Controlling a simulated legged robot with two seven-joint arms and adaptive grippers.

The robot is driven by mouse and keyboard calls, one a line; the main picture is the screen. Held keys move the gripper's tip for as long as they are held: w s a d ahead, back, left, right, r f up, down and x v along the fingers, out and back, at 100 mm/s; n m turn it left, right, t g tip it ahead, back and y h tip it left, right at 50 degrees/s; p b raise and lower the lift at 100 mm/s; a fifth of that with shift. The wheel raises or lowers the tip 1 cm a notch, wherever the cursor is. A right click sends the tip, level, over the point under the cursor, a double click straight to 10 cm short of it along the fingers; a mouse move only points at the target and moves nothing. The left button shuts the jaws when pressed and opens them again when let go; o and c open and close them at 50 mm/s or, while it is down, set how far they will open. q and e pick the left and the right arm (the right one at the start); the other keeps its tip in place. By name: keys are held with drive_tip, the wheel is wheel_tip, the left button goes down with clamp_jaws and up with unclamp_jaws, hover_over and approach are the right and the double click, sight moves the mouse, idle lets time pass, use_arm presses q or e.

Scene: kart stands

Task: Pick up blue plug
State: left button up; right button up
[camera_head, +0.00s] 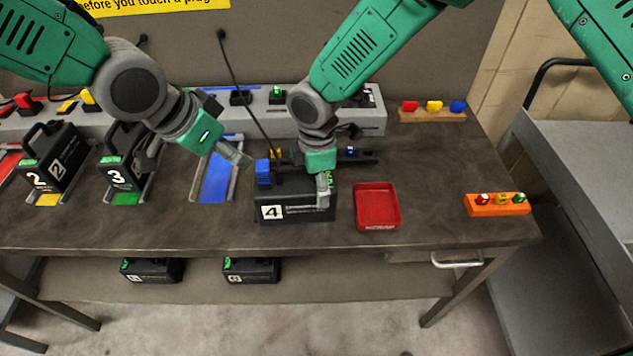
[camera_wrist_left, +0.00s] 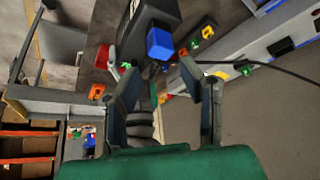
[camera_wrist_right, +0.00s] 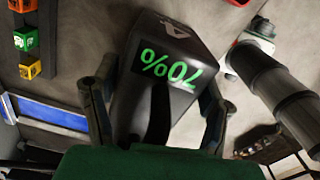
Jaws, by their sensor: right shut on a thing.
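A blue plug (camera_head: 263,171) sits at the left end of a black battery case marked 4 (camera_head: 290,206) on the table. In the left wrist view the blue plug (camera_wrist_left: 159,43) shows beyond the fingertips, between their lines. My left gripper (camera_head: 243,156) is open and empty, just above and left of the plug, apart from it. My right gripper (camera_head: 323,190) is shut on the battery case at its right end. In the right wrist view the case, with a green 70% readout (camera_wrist_right: 170,69), lies between the fingers. Its exact grip point is partly hidden.
An empty red tray (camera_head: 377,204) stands right of the case. An orange block with small plugs (camera_head: 497,204) is further right. Cases 2 (camera_head: 50,166) and 3 (camera_head: 120,166) stand left, beside an empty blue-floored stand (camera_head: 217,175). A cable hangs behind.

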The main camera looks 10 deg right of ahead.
sight(262, 164)
use_arm(q)
drive_tip(key=o, duration=0.4)
drive_tip(key=shift+w, duration=0.1)
drive_tip(key=shift+o, duration=0.2)
drive_tip(key=w+d+r+m+g+y, duration=0.2)
drive_tip(key=w+r+m+g+y, duration=0.15)
drive_tip(key=m, duration=0.45)
drive_tip(key=shift+h, duration=0.25)
drive_tip(key=f, duration=0.3)
drive_tip(key=d+f, duration=0.1)
drive_tip(key=f, duration=0.2)
drive_tip(key=shift+d, duration=0.15)
drive_tip(key=shift+s+d+f, duration=0.1)
drive_tip(key=shift+d+f, duration=0.1)
drive_tip(key=shift+f, duration=0.6)
drive_tip(key=shift+s+d+f, duration=0.1)
drive_tip(key=shift+d+f, duration=0.05)
drive_tip(key=shift+f, duration=0.7)
drive_tip(key=shift+s+d+f, duration=0.1)
drive_tip(key=shift+d+f, duration=0.1)
drive_tip(key=shift+f, duration=0.6)
drive_tip(key=shift+c, duration=0.3)
